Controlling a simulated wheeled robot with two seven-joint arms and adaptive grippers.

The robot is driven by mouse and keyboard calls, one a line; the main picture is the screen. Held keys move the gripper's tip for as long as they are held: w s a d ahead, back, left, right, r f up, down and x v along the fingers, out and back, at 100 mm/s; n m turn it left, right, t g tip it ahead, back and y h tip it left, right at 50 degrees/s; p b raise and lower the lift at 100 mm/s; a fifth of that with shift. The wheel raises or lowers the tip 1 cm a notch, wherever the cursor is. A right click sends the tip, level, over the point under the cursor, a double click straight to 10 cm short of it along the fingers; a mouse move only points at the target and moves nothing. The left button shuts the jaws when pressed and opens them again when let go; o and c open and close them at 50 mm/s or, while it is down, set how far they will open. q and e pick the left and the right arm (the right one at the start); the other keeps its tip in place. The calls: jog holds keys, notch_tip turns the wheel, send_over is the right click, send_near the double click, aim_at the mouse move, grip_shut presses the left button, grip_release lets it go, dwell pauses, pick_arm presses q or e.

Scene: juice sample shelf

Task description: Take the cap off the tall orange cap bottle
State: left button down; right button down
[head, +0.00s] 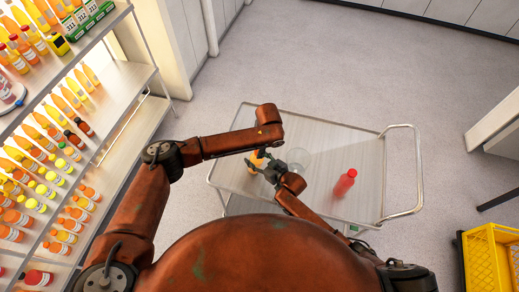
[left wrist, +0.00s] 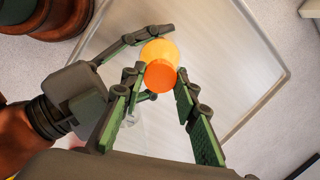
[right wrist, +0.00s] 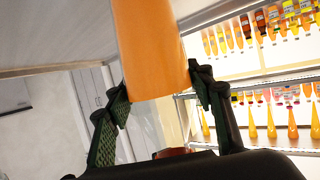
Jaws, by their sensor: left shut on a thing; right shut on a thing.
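The tall bottle (head: 257,158) is orange-yellow and is held above the cart, partly hidden by my arms in the head view. Its orange cap (left wrist: 161,77) faces the camera in the left wrist view, with the yellow-orange body behind it. My left gripper (left wrist: 161,75) is shut on the cap, a fingertip on either side. My right gripper (head: 265,166) is shut on the bottle body; its fingers also reach around the bottle in the left wrist view. In the right wrist view the bottle body (right wrist: 150,50) stands between the right fingertips. Whether the cap is loose cannot be told.
A metal cart (head: 320,128) stands below, with a clear round vessel (head: 299,158) and a red bottle (head: 344,183) on it. A shelf of several juice bottles (head: 40,150) is at left. A yellow crate (head: 490,250) is at lower right. The floor behind the cart is clear.

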pick_arm(q)
jog(key=shift+n, duration=0.3)
jog(key=shift+r, duration=0.2)
dwell(0.3)
jog(key=shift+s+d+r, duration=0.1)
jog(key=shift+r, duration=0.85)
jog(key=shift+s+d+r, duration=0.1)
jog(key=shift+s+r, duration=0.05)
jog(key=shift+r, duration=0.85)
jog(key=shift+s+d+r, duration=0.1)
jog(key=shift+r, duration=0.85)
pick_arm(e)
jog(key=c, duration=0.9)
grip_release()
jog(key=shift+o, duration=0.2)
